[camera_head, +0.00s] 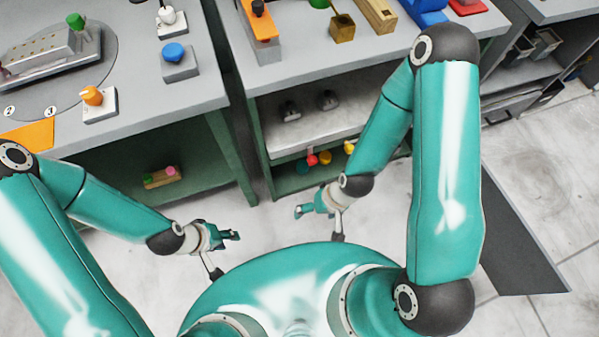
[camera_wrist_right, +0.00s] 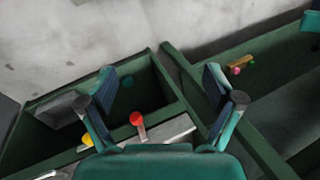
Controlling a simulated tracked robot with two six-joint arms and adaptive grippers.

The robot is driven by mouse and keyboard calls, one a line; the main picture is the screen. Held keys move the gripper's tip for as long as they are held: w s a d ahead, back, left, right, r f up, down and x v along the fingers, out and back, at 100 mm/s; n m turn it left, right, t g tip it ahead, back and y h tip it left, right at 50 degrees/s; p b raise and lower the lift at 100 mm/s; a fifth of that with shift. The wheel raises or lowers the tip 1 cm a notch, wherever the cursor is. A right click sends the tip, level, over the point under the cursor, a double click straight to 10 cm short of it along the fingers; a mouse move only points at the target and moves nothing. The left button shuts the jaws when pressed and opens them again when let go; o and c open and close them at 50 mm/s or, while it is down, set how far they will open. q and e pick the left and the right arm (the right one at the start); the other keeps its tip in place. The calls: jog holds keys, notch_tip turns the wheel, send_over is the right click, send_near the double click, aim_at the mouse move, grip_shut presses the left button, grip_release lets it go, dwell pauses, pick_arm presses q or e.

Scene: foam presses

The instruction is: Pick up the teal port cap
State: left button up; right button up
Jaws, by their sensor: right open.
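A small teal cap (camera_head: 303,166) sits on the low green shelf under the right-hand bench in the head view, beside red and yellow caps. In the right wrist view a dark teal round piece (camera_wrist_right: 128,82), likely the same cap, shows in shadow inside the green compartment, between my fingers in the picture. My right gripper (camera_head: 302,210) is in front of that shelf, apart from the cap; the right wrist view shows its fingers (camera_wrist_right: 160,88) spread and empty. My left gripper (camera_head: 234,236) hangs over the floor, away from the shelf; its opening is too small to judge.
A red cap (camera_wrist_right: 137,118) and a yellow cap (camera_wrist_right: 87,140) are close to the teal one. A grey shelf (camera_head: 300,126) lies above them, and a green post (camera_head: 232,158) stands left. A block with coloured pegs (camera_head: 162,177) is under the left bench. Floor in front is clear.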

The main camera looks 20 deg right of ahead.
notch_tip(320, 180, down, 18)
jog(key=b, duration=1.5)
jog(key=n+t+h+b, duration=0.2)
jog(key=n+t+b, duration=0.3)
jog(key=t+b, duration=0.2)
send_near(304, 167)
jog(key=b+x, duration=0.5)
jog(key=x, duration=0.1)
jog(key=shift+w, duration=0.1)
jog(key=b+x, duration=0.3)
jog(key=x, duration=0.2)
jog(key=shift+f+b, duration=0.1)
jog(key=shift+b, duration=0.2)
jog(key=shift+w+f, duration=0.15)
